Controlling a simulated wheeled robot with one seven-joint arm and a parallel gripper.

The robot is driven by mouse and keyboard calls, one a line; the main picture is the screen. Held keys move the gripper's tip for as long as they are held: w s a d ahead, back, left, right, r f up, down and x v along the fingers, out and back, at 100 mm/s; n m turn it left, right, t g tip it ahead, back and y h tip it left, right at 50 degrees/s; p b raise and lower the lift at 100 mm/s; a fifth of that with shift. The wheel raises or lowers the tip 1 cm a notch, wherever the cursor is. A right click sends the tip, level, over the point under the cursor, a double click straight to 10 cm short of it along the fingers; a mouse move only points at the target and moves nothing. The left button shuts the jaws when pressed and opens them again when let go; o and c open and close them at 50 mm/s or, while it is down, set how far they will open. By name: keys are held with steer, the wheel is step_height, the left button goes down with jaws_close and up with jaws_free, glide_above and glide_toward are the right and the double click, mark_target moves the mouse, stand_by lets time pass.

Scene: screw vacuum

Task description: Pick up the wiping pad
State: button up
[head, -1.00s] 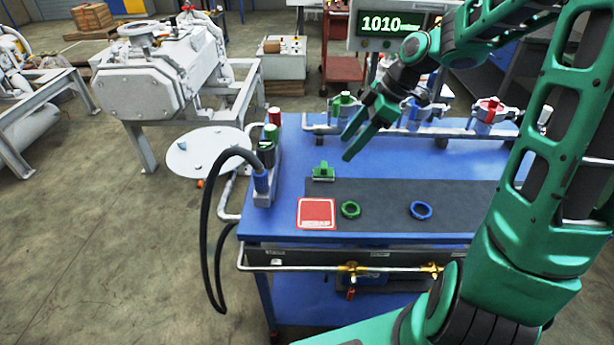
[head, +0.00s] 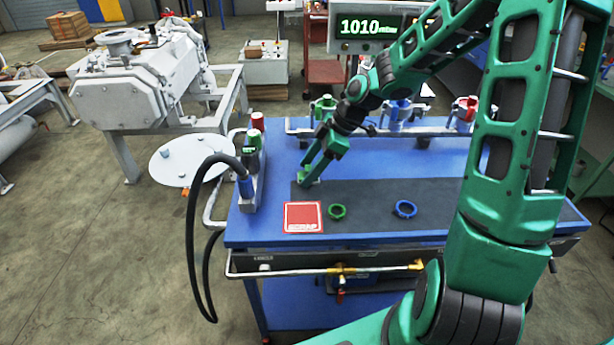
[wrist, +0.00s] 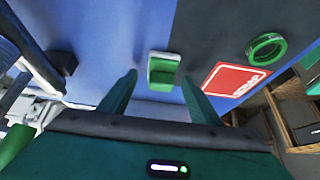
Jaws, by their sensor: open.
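The wiping pad looks like a small green block with a pale edge. It shows in the wrist view (wrist: 163,70) on the blue table top, beside the dark mat. In the head view my gripper (head: 312,166) is down over the pad and hides most of it. In the wrist view my gripper (wrist: 160,78) is open, with one finger on each side of the pad's line. The pad appears just ahead of the fingertips, with gaps at both sides. I cannot tell the exact height left between fingertips and pad.
A red scrap square (head: 303,217), a green ring (head: 337,212) and a blue ring (head: 405,209) lie near the front of the table. A holder with a black hose (head: 246,187) stands at the left edge. A grey pipe with valves (head: 397,116) runs along the back.

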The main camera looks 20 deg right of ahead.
mark_target(306, 170)
steer(key=shift+a+f, duration=0.1)
steer(key=shift+f, duration=0.15)
steer(key=c, duration=1.2)
steer(key=shift+r, duration=0.55)
steer(key=r, duration=0.2)
steer(key=a+r, duration=0.1)
steer(key=shift+s+r, duration=0.25)
steer(key=shift+r, duration=0.15)
steer(key=s+a+r, duration=0.1)
steer(key=a+r, duration=0.1)
steer(key=a, duration=0.1)
steer(key=s+a+r, duration=0.2)
steer(key=a, duration=0.1)
steer(key=s+a+r, duration=0.2)
steer(key=a, duration=0.1)
steer(key=shift+s, duration=0.2)
